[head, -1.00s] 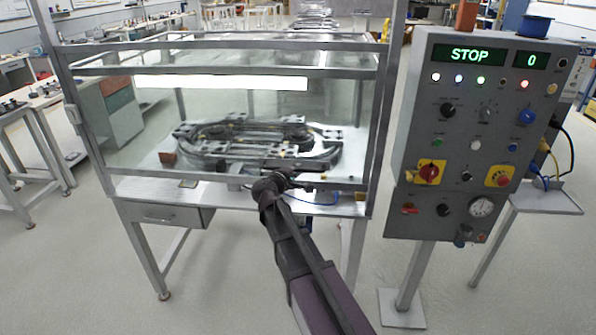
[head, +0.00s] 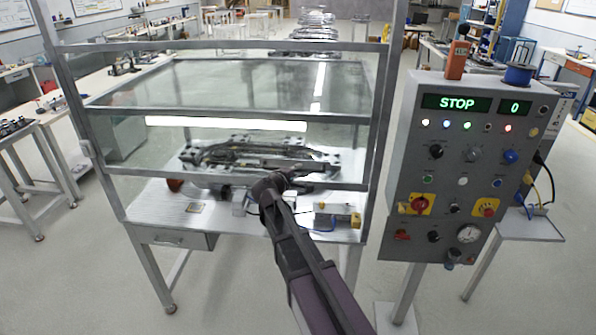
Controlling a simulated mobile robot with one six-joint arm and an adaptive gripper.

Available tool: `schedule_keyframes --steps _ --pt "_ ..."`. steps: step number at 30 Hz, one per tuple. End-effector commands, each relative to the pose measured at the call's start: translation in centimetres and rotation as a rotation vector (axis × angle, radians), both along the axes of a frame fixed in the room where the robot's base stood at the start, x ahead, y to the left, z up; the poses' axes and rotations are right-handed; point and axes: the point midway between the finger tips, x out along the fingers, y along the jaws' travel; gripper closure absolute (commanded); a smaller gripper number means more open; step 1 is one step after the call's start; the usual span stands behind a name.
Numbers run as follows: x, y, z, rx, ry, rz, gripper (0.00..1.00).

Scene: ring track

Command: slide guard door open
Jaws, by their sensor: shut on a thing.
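The guard door is a clear panel in a grey metal frame (head: 220,45) on the front of the machine enclosure. Its top bar stands well above the enclosure's fixed cross bar (head: 220,112). Its bottom bar is raised, with a gap between it and the table's front edge. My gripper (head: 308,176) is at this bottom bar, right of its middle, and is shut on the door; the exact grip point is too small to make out. Behind the panel, the oval ring track (head: 240,150) lies on the table, partly hidden by the bar and my arm.
A grey control panel (head: 470,165) showing STOP and 0 stands close on the right on a post. A drawer (head: 170,238) hangs under the table's left front. Small fittings (head: 335,220) sit at the table's right front. Side benches stand at left; the near floor is clear.

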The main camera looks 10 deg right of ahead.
Motion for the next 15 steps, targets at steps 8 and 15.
schedule_keyframes --steps 8,15 --pt "0.1 0.0 4.8 -0.001 -0.001 0.003 1.00" --pt "0.1 0.0 8.2 -0.001 -0.001 0.003 1.00"
